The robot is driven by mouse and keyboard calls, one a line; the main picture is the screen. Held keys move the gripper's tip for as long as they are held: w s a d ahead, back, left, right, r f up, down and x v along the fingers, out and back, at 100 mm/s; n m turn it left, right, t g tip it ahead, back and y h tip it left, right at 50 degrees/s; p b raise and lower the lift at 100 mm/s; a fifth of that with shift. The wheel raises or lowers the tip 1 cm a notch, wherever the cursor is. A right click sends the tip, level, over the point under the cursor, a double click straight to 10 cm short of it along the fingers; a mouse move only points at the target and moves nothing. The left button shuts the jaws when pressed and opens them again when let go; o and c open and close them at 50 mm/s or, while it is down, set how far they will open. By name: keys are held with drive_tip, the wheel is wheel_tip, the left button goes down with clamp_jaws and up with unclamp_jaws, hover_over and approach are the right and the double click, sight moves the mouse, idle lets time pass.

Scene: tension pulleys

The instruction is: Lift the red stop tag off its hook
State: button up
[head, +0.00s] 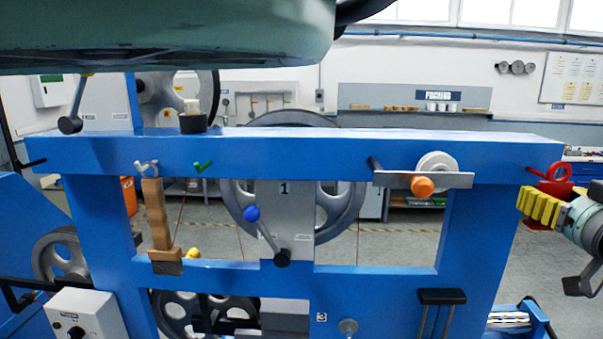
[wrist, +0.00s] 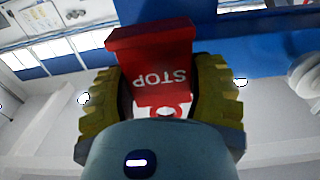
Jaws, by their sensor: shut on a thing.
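The red stop tag (head: 557,171) is at the right end of the blue frame's top beam in the head view. Its ring part shows above my gripper (head: 541,207), whose yellow fingers cover most of the rest. A hook (head: 535,170) sticks out of the beam beside the ring; I cannot tell whether the tag still hangs on it. In the wrist view the tag (wrist: 152,58) shows upside-down STOP lettering and sits between both yellow fingers of my gripper (wrist: 163,95), which is shut on it.
The blue frame (head: 300,153) spans the head view. It carries a white roller with an orange knob (head: 423,187), a blue-knobbed lever (head: 267,236) and a wooden block (head: 157,215). A black hook (head: 30,163) is at the left end.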

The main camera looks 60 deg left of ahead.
drive_tip(key=shift+b+v, duration=0.5)
drive_tip(key=shift+v, duration=0.6)
drive_tip(key=shift+s+d+b, duration=0.35)
drive_tip(key=shift+s+d, duration=0.05)
drive_tip(key=shift+d, duration=0.2)
drive_tip(key=shift+s+d, duration=0.2)
drive_tip(key=shift+d, duration=0.1)
drive_tip(key=shift+s+d+r, duration=0.1)
drive_tip(key=shift+s+d, duration=0.3)
drive_tip(key=shift+d, duration=0.1)
drive_tip(key=shift+p+v, duration=0.9)
drive_tip(key=shift+p, duration=0.45)
